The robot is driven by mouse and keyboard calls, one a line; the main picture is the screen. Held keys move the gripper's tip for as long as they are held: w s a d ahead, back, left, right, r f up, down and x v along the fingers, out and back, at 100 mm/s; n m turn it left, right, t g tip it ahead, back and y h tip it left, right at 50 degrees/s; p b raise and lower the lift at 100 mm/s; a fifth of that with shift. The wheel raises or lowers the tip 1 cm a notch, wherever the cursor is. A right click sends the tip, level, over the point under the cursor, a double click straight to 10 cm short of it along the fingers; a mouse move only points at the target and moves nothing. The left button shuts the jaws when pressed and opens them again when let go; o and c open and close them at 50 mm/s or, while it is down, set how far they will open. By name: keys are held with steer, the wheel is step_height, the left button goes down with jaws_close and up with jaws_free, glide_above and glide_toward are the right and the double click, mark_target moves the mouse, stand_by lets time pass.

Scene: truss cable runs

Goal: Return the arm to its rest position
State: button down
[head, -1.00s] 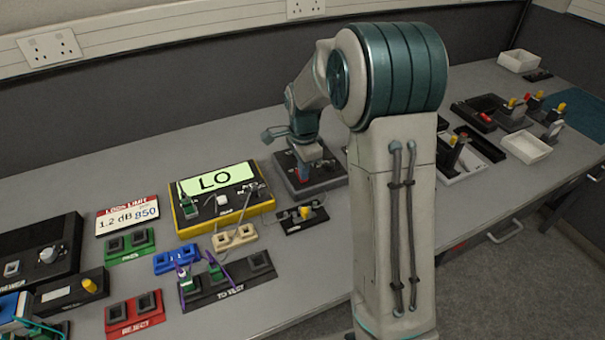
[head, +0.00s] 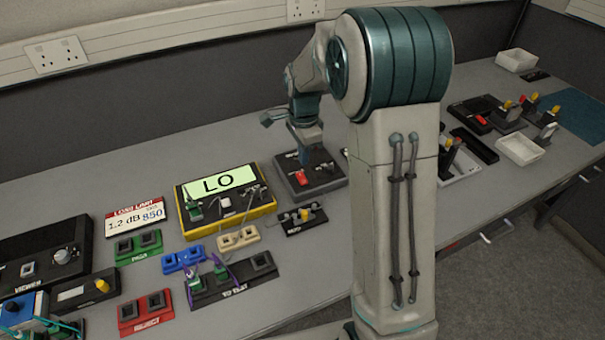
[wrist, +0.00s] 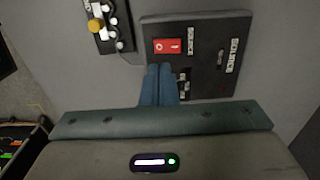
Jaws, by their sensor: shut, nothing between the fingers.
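My arm reaches over the bench, with my gripper (head: 312,158) above the dark SOURCE box (head: 328,184). In the wrist view the two blue fingers (wrist: 160,76) are together with nothing between them. They point toward the box panel (wrist: 208,28) and partly cover its lower left part. A red rocker switch (wrist: 167,46) on the box shows just beyond the fingertips. The switch also shows in the head view (head: 302,178), uncovered, below and left of the gripper.
A yellow meter (head: 225,184) reading LO stands left of the box. A small black unit with knobs (head: 303,220) lies in front. Coloured holders, including a red one (head: 145,312), fill the left bench. White trays (head: 520,150) stand at right. The space above the bench is open.

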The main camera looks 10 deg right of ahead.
stand_by(0.4)
steer(key=s+r+n+t, duration=0.1)
steer(key=s+r+n, duration=0.3)
steer(key=s+n, duration=0.4)
steer(key=s+r+n+t, duration=0.2)
steer(key=s+r+n, duration=0.2)
steer(key=s, duration=1.2)
steer(key=n, duration=0.3)
steer(key=shift+s+r+n, duration=0.3)
steer(key=shift+s+n, duration=0.1)
steer(key=c, duration=2.1)
jaws_free()
steer(key=shift+c, duration=0.2)
